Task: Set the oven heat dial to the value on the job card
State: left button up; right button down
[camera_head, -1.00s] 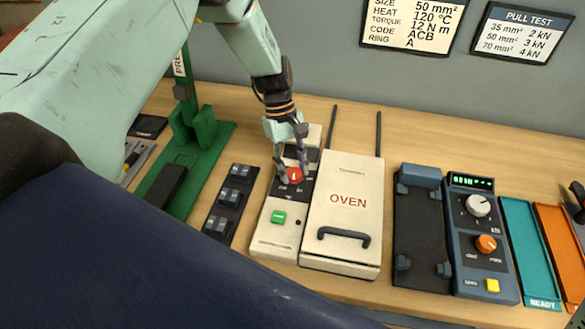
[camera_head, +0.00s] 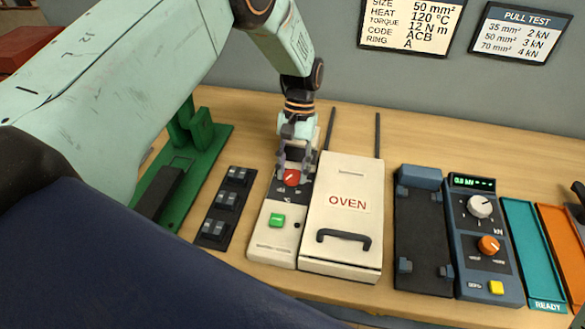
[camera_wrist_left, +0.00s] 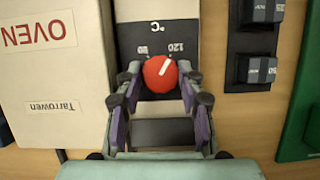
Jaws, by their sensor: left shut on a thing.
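The oven's red heat dial (camera_head: 292,177) sits on the white control panel left of the oven (camera_head: 340,240). In the left wrist view the dial (camera_wrist_left: 160,73) has a white pointer slanting up and right, toward the mark that reads 120. Another mark stands at its upper left. My left gripper (camera_head: 294,172) comes down from above. Its fingers (camera_wrist_left: 160,90) are shut on the dial's two sides. The job card (camera_head: 412,25) on the wall reads heat 120 °C. My right gripper is not in view.
A green button (camera_head: 277,220) is on the panel in front of the dial. Dark switch blocks (camera_head: 226,205) and a green press (camera_head: 195,150) stand to the left. A blue tester (camera_head: 482,240) and a teal tray (camera_head: 535,250) stand to the right.

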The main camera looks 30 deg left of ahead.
pick_arm(q)
jog(key=shift+f+m, duration=0.1)
jog(key=shift+m, duration=0.3)
jog(key=o, duration=1.2)
jog(key=v, duration=1.2)
jog(key=shift+w+d, duration=0.1)
jog(key=shift+w, duration=0.05)
